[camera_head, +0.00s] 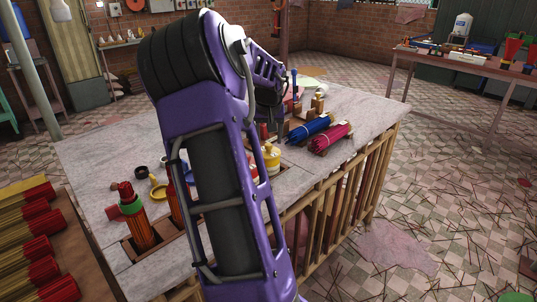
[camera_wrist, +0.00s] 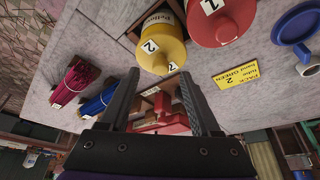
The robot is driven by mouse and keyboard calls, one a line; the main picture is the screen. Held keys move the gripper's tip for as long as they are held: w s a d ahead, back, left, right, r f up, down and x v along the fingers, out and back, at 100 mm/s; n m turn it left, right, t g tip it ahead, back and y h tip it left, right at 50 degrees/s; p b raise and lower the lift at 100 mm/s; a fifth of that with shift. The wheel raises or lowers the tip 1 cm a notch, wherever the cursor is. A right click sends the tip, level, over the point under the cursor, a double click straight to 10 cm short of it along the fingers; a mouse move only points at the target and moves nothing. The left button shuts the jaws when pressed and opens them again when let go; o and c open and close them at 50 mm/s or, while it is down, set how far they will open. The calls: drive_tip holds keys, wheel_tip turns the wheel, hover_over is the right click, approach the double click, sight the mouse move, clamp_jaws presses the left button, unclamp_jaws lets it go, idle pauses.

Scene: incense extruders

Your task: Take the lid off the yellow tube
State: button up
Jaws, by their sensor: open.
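The yellow tube (camera_wrist: 160,48) bears a white label with a 2 and stands in a wooden holder, just beyond my fingertips in the wrist view. In the head view the yellow tube (camera_head: 271,160) shows just right of my arm, partly hidden by it. The seam between tube and lid is not clear. My gripper (camera_wrist: 160,74) is open, its two dark fingers apart with nothing held between them. In the head view my arm hides most of what lies behind it.
A red tube (camera_wrist: 222,22) stands close beside the yellow one. A yellow sign (camera_wrist: 243,76) and a blue ring-shaped item (camera_wrist: 292,28) lie to its right. Blue (camera_head: 309,129) and pink (camera_head: 330,138) stick bundles lie on the stone-topped table (camera_head: 95,160). A red-and-green tube (camera_head: 137,220) stands at its front left.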

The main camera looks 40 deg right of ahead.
sight(268, 149)
drive_tip(key=x, duration=0.2)
drive_tip(key=shift+w+f, duration=0.1)
drive_tip(key=shift+f, duration=0.2)
clamp_jaws()
